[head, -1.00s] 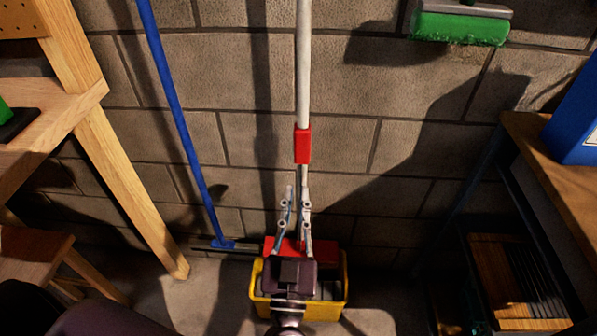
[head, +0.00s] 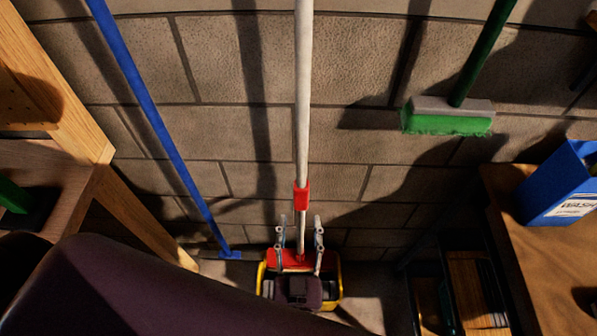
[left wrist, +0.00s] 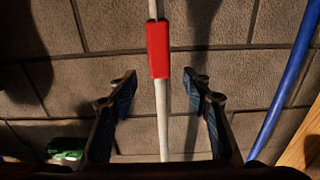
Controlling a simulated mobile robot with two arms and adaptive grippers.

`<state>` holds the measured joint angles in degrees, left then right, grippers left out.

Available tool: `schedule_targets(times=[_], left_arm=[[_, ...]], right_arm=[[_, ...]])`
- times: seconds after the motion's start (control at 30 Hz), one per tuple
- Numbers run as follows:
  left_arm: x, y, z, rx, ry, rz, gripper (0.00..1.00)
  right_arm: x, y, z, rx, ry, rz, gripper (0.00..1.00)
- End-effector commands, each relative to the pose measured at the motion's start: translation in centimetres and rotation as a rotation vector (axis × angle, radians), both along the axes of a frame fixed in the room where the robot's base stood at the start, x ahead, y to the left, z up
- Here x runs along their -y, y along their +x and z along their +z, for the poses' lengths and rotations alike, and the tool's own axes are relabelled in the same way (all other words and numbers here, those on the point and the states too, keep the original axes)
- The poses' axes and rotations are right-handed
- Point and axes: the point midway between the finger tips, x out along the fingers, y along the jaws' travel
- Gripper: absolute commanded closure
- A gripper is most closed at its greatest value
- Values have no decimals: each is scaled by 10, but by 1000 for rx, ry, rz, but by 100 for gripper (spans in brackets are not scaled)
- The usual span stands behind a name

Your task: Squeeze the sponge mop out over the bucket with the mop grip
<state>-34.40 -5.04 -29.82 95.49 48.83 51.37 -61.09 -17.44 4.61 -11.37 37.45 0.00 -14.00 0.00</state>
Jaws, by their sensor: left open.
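The sponge mop's white pole (head: 302,100) stands nearly upright against the block wall in the head view, with a red grip (head: 301,198) on it. Its lower end reaches a red part (head: 286,261) at the yellow bucket (head: 336,296). The sponge itself is hidden behind my gripper. My left gripper (head: 300,222) is open, one finger on each side of the pole, below the red grip in the picture. In the left wrist view the open fingers (left wrist: 160,78) flank the pole with gaps; the red grip (left wrist: 158,50) lies beyond the fingertips. My right gripper is out of view.
A blue pole (head: 160,130) leans left of the mop. A wooden frame (head: 75,105) stands at the left. A green brush (head: 447,117) hangs on the wall at the right. A blue box (head: 556,185) sits on a wooden top (head: 515,205) at the right.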

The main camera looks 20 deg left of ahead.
Motion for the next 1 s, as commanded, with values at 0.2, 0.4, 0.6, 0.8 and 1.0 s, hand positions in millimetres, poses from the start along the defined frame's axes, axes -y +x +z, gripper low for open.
schedule_targets(times=[0.2, 0.4, 0.6, 0.8, 1.0], left_arm=[[-2, 9, 2, -5, -3, 0, 55], [-10, 40, 3, -3, -3, -1, 55], [-18, 65, 2, -5, -1, -1, 55], [-20, 72, 0, -7, -3, -1, 55], [-20, 72, 0, -7, -3, -1, 56]], right_arm=[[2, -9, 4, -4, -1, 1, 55], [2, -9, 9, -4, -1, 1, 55], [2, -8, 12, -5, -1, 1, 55], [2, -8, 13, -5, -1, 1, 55], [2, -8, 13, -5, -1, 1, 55]])
